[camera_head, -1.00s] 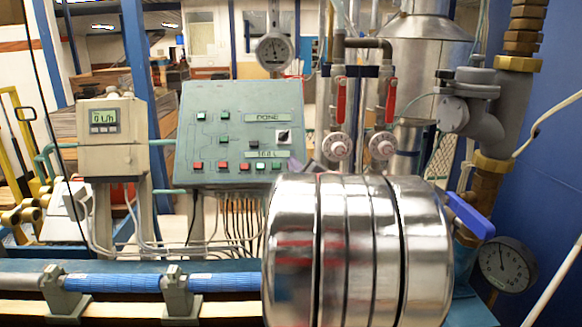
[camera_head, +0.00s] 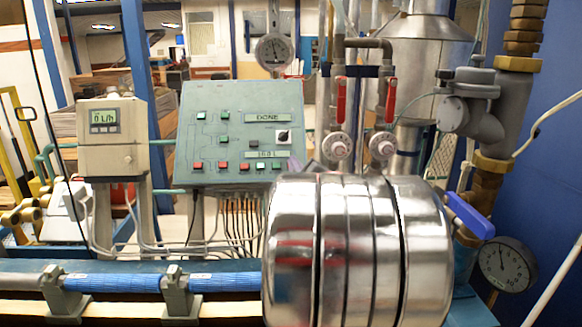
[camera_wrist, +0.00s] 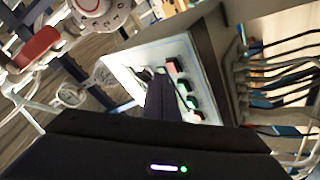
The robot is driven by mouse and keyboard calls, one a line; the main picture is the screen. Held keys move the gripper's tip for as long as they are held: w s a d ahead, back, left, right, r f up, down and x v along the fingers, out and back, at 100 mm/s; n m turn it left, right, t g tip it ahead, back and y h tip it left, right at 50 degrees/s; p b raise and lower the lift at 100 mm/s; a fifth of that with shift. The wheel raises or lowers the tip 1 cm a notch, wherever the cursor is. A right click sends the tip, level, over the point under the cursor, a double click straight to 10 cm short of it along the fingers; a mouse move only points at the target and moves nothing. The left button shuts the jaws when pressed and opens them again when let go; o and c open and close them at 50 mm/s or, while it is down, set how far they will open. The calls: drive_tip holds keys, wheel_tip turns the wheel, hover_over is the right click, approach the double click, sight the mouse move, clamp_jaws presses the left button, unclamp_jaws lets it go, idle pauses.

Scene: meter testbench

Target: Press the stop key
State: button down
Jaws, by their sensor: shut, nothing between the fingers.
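The grey-green control panel (camera_head: 215,140) stands at the middle left of the head view. Its lower row holds red keys (camera_head: 245,166) and green keys (camera_head: 261,166). The key labels are too small to read, so I cannot tell which is the stop key. In the wrist view, a red key (camera_wrist: 174,65) and a green key (camera_wrist: 193,102) show beside my gripper (camera_wrist: 159,85). My gripper is shut and empty, its dark fingers in front of the panel face. I cannot tell whether it touches a key. In the head view, only a dark part shows near the panel's lower right.
A shiny metal cylinder (camera_head: 360,250) fills the front right of the head view. A meter box (camera_head: 112,135) stands left of the panel. Red-handled valves (camera_head: 341,100) and pipes rise to the right. Cables (camera_wrist: 280,75) run beside the panel in the wrist view.

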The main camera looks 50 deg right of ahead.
drive_tip(key=shift+w+d+f, duration=0.1)
idle(0.3)
drive_tip(key=shift+w+d+f, duration=0.15)
drive_tip(key=shift+w+d+f, duration=0.2)
drive_tip(key=shift+f, duration=0.05)
idle(1.1)
drive_tip(key=shift+s+r, duration=0.1)
drive_tip(key=shift+s+a+r, duration=0.3)
drive_tip(key=shift+a+r, duration=0.15)
idle(0.6)
drive_tip(key=shift+s+a+r, duration=0.65)
drive_tip(key=shift+a+r, duration=0.05)
drive_tip(key=shift+r, duration=0.15)
drive_tip(key=shift+s+a+r, duration=0.6)
drive_tip(key=shift+a+r, duration=0.1)
drive_tip(key=shift+r, duration=0.1)
